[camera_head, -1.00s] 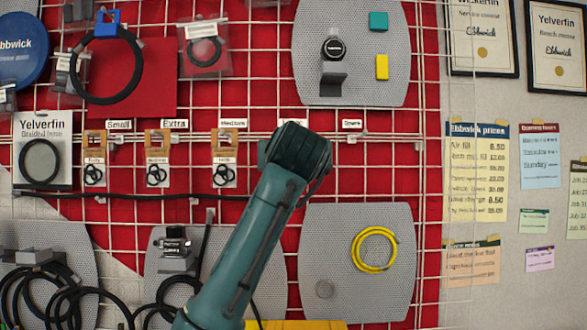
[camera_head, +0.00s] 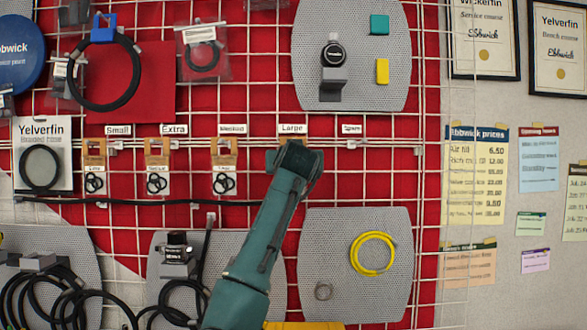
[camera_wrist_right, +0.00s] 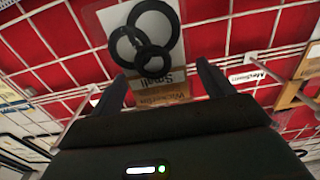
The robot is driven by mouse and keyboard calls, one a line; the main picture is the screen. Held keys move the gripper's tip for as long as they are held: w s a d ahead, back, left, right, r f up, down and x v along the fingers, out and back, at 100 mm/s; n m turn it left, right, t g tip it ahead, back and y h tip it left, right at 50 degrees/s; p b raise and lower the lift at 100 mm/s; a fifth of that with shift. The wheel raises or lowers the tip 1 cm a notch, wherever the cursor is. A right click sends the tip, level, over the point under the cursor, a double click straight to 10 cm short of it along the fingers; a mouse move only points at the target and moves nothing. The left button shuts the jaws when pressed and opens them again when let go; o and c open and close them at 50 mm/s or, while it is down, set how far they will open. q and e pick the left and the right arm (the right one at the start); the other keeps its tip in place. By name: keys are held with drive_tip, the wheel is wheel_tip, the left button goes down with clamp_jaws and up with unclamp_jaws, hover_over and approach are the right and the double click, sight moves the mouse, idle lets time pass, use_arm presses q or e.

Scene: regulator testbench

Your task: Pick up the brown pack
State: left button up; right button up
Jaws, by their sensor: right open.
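Several small packs with brown header cards and black rings hang in a row on the wall grid: one under Small (camera_head: 94,165), one under Extra (camera_head: 157,165) and one under Medium (camera_head: 224,165). Under the Large label, a brown header (camera_head: 291,142) shows just above my right gripper (camera_head: 297,160), which hides the rest. In the right wrist view, a pack with a brown header (camera_wrist_right: 163,98) and black rings lies between the spread fingers of my right gripper (camera_wrist_right: 160,84). Whether the fingers touch it cannot be told. My left gripper is not in view.
Grey panels hold a yellow coil (camera_head: 372,254), a black fitting (camera_head: 333,55) and black hoses (camera_head: 50,295). The grid hook under the Spare label (camera_head: 352,129) looks empty.

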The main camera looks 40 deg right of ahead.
drive_tip(key=shift+w, duration=0.1)
drive_tip(key=c, duration=1.1)
drive_tip(key=shift+o, duration=0.2)
